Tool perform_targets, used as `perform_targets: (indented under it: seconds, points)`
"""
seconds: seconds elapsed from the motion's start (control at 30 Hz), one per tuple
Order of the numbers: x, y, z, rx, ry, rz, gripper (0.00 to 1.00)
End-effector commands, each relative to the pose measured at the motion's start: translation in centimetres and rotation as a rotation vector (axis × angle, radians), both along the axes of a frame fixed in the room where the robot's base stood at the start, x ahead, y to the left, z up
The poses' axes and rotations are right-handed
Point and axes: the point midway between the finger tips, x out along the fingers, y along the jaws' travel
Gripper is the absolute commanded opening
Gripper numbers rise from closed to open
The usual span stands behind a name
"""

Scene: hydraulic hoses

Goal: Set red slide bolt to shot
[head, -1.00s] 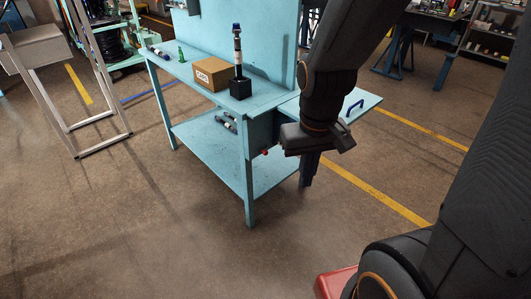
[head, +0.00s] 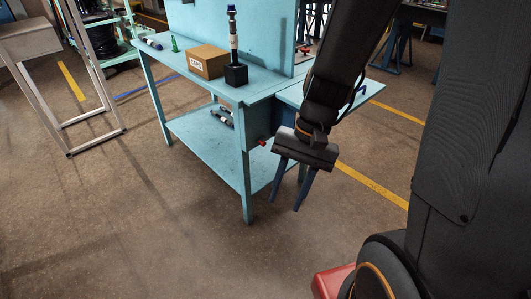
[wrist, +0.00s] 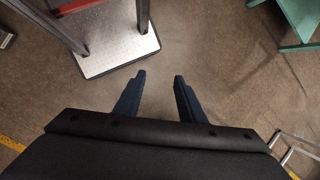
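The red slide bolt shows only as a small red knob (head: 262,143) at the side of the teal bench, below the bench top; its setting is too small to tell. My gripper (head: 289,193) hangs in front of the bench, to the right of and nearer than the red knob, fingers pointing down. The two dark blue fingers are apart with nothing between them. In the wrist view my gripper (wrist: 159,76) is also open and empty above bare floor, and the bolt is not in that view.
The teal bench (head: 205,150) carries a cardboard box (head: 206,62), a black block (head: 236,75) holding an upright hose piece, and a green bottle (head: 174,45). A side flap (head: 350,97) with a blue handle extends right. A metal frame (head: 85,75) stands left. The front floor is clear.

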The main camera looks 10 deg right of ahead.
Motion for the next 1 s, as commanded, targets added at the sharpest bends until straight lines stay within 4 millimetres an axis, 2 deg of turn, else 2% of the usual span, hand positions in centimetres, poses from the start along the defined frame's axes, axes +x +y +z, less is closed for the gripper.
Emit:
perform_targets:
  seconds: [0.03,0.17,0.27,0.37,0.47,0.57,0.67,0.8,0.9,1.0]
  points:
    - [0.7,0.9,-2.4,0.057,0.054,-0.088,0.36]
    - [2.9,3.8,-5.2,0.224,0.175,-0.321,0.36]
    - [5.8,5.6,-7.1,0.361,0.251,-0.499,0.36]
    - [9.5,6.7,-8.8,0.506,0.311,-0.674,0.36]
    - [13.9,6.8,-10.5,0.657,0.353,-0.848,0.36]
    - [18.6,5.9,-12.3,0.812,0.373,-1.020,0.36]
    - [23.5,3.6,-14.3,0.969,0.368,-1.189,0.36]
    - [29.3,-1.1,-17.3,1.178,0.322,-1.404,0.36]
    - [32.2,-4.7,-19.0,1.296,0.271,-1.523,0.36]
    - [33.8,-7.4,-20.3,1.376,0.226,-1.603,0.36]
